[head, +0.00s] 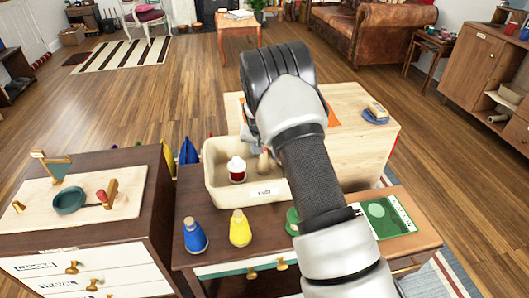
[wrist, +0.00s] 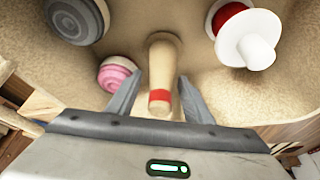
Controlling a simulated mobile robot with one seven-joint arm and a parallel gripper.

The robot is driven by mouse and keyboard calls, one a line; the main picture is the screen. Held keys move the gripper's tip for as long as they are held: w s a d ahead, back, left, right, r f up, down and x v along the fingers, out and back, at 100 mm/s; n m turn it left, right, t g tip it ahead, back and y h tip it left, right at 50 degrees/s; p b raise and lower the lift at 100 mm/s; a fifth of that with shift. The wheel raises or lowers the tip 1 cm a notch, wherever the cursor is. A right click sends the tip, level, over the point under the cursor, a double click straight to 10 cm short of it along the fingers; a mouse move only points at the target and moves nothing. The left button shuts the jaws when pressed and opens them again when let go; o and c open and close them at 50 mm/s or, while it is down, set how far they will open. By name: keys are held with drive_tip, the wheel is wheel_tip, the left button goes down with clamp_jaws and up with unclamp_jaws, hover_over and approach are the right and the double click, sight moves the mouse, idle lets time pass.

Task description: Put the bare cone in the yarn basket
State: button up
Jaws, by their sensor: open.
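The beige basket (head: 222,187) stands on the dark cabinet and carries a label too small to read surely. The bare cone (wrist: 163,62), tan with a red band, is inside it, between the fingers of my gripper (wrist: 160,78). The fingers are apart, one on each side of the cone, with gaps showing. The cone also shows in the head view (head: 264,161), partly beside my arm. Whether it rests on the basket floor is not clear. In the head view my fingers are hidden by my arm.
The basket also holds a red and white spool (wrist: 250,38), a grey coil (wrist: 75,18) and a pink and white ball (wrist: 117,75). Blue (head: 195,237), yellow (head: 240,228) and green (head: 292,220) cones stand in front. A green card (head: 385,218) lies at right.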

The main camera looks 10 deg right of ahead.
drive_tip(key=shift+r, duration=0.15)
drive_tip(key=shift+r, duration=0.3)
drive_tip(key=s+r+p, duration=0.1)
drive_tip(key=s+r, duration=0.6)
drive_tip(key=r, duration=0.3)
drive_tip(key=s+r+n+y+p, duration=0.1)
drive_tip(key=s+r, duration=0.5)
drive_tip(key=r, duration=0.3)
drive_tip(key=s+r+p, duration=0.1)
drive_tip(key=s+r, duration=0.6)
drive_tip(key=r, duration=0.3)
drive_tip(key=s+r+n, duration=0.1)
drive_tip(key=s, duration=1)
drive_tip(key=s+a+r+n+t, duration=0.1)
drive_tip(key=s+r+n, duration=0.1)
drive_tip(key=s, duration=0.9)
drive_tip(key=shift+r+y, duration=0.25)
drive_tip(key=shift+y, duration=0.15)
